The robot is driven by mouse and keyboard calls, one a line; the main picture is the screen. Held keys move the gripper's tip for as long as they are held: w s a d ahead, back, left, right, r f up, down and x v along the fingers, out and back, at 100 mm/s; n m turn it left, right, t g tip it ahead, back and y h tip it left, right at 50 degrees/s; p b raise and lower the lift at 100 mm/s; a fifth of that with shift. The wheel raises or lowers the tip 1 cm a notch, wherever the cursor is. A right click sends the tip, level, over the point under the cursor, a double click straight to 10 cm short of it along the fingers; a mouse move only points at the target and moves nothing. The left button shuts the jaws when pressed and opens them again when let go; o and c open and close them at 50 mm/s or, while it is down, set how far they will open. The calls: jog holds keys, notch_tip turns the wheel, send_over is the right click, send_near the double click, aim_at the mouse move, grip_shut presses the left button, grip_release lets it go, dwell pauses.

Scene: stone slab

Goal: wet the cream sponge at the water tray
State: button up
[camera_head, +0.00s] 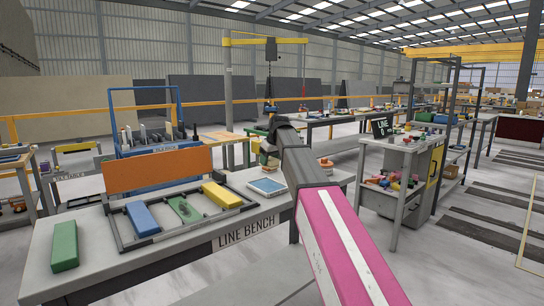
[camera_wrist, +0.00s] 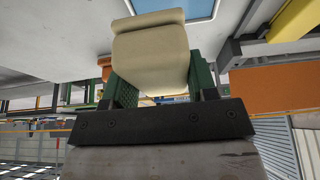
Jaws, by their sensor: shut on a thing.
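The cream sponge (camera_wrist: 148,50) is a pale block with rounded edges, held between the two green fingers of my gripper (camera_wrist: 158,76) in the wrist view. My gripper is shut on it. The water tray (camera_head: 267,186) is a shallow white-rimmed tray with a blue inside, lying on the right part of the line bench in the head view. In the wrist view the tray (camera_wrist: 203,10) shows at the top edge, partly hidden behind the sponge. I cannot tell the gap between them. In the head view my arm hides most of the gripper.
The line bench (camera_head: 80,284) carries a dark rack (camera_head: 127,245) with blue, green and yellow blocks. A green block (camera_head: 65,246) lies at the left. An orange panel (camera_head: 158,170) stands along the back. A cart (camera_head: 399,220) with small coloured items stands right.

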aim_at(265, 184)
jog(key=shift+s+a+f, duration=0.3)
jog(key=shift+s, duration=0.35)
jog(key=shift+s+a+f, duration=0.25)
jog(key=shift+s+f, duration=0.05)
jog(key=shift+s, duration=0.3)
jog(key=shift+f, duration=2.95)
jog(key=shift+f, duration=0.55)
jog(key=shift+r, duration=3.55)
